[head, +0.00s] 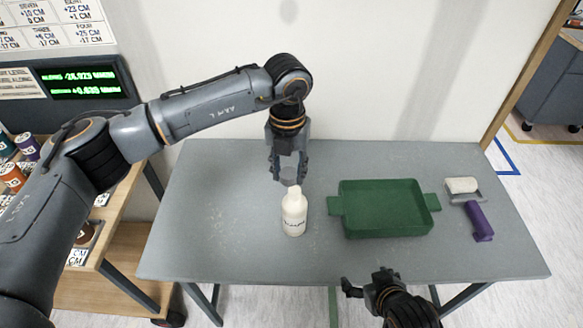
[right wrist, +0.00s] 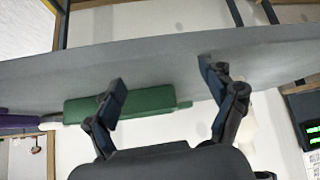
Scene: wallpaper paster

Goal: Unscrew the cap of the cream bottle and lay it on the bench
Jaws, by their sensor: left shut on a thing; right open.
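The cream bottle (head: 294,215) stands upright on the grey bench (head: 235,250), left of the green tray. My left gripper (head: 289,180) points down right over the bottle's top, its fingers closed around the cap there. The cap is mostly hidden between the fingers, and I cannot tell whether it is still seated on the neck. My right gripper (head: 365,285) is at the bench's front edge, open and empty; its spread fingers also show in the right wrist view (right wrist: 162,75). A pale part of the bottle (right wrist: 248,130) shows behind the right finger there.
A green tray (head: 385,229) with side handles lies right of the bottle. A paint roller with a purple handle (head: 479,221) and white head (head: 461,185) lies at the right end. A wooden shelf (head: 125,215) with several cans stands left. The bench's left part is clear.

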